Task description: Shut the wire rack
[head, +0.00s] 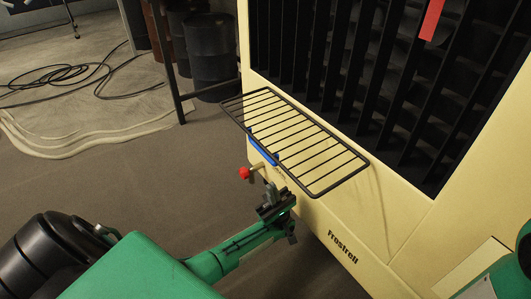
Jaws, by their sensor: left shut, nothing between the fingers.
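The black wire rack (296,140) juts out from the front of a cream cabinet (350,215), below its dark slatted opening. The rack is folded down into a shelf-like position, with its bars showing from above. My right gripper is out of view.
A red-knobbed lever (245,173) sits just left of my left gripper. Dark drums (208,55) and a dark post stand behind at the upper left. Black cables (60,75) and a pale hose (80,150) lie on the floor.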

